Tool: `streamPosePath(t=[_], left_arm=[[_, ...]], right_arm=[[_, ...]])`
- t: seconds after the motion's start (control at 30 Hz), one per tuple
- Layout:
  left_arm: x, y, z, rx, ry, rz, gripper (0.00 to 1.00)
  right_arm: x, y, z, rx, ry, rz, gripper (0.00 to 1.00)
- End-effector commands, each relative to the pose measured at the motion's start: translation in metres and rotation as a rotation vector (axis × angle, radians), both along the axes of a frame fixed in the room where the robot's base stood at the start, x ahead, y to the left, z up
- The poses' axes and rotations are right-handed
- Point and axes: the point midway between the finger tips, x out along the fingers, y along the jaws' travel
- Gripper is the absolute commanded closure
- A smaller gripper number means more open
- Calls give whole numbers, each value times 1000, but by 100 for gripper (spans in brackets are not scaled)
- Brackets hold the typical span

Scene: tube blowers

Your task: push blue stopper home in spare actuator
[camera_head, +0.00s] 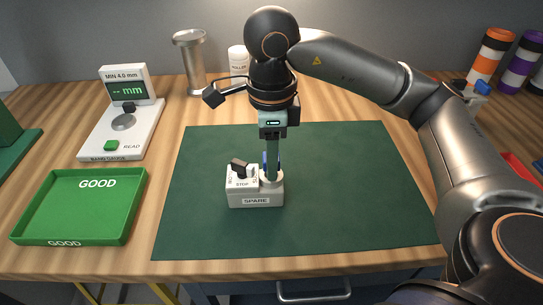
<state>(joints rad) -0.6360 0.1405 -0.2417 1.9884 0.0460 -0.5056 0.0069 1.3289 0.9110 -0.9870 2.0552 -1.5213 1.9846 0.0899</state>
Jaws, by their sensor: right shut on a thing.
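The spare actuator (243,199) is a small light-grey block on the green mat, labelled SPARE on its front. It has a black lever (239,168) on its top left and a round raised port (272,182) on its top right. My right gripper (271,172) points straight down over this port, its fingers shut. A sliver of blue, apparently the blue stopper (265,158), shows at the left of the fingers. The fingers hide most of it, so how deep it sits in the port cannot be told. My left gripper is not in view.
A green mat (350,200) has free room around the actuator. A green GOOD tray (75,205) and a gauge with a screen (125,120) are at the left. A metal stand (190,62) and a white canister (238,62) stand behind. Orange and purple banded cylinders (490,58) stand at the far right.

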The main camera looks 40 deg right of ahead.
Motion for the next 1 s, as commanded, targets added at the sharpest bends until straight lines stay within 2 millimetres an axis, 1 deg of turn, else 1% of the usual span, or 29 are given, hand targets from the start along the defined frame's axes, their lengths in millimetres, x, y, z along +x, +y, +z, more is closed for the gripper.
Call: streamPosePath(t=[0.57,0.77,0.8,1.0], left_arm=[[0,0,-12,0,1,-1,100],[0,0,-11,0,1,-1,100],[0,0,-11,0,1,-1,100],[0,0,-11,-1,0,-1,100]], right_arm=[[0,0,-13,0,0,0,100],[0,0,-13,0,1,0,100],[0,0,-13,0,1,0,61],[-1,0,-14,-1,4,1,39]])
